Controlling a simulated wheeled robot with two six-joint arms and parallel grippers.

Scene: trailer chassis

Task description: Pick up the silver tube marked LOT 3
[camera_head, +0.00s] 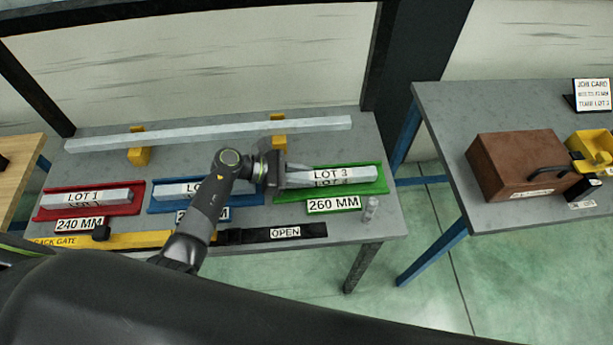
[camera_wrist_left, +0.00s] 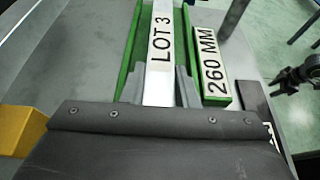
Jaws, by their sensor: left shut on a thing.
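The silver tube marked LOT 3 (camera_head: 335,174) is at the green tray (camera_head: 290,195) on the right part of the grey table. It also shows in the left wrist view (camera_wrist_left: 162,75), running away from the gripper along the green tray. My left gripper (camera_head: 284,172) is shut on the tube near its left end, with a finger on each side of it. A low part of the tray is hidden by the gripper. I cannot tell whether the tube rests in the tray or is slightly raised.
The LOT 1 tube (camera_head: 97,197) lies in a red tray, and another tube (camera_head: 180,189) in a blue tray partly behind my arm. A long bar (camera_head: 220,133) lies on yellow supports behind. A 260 MM label (camera_head: 334,204) is in front. A brown box (camera_head: 513,165) stands on the right table.

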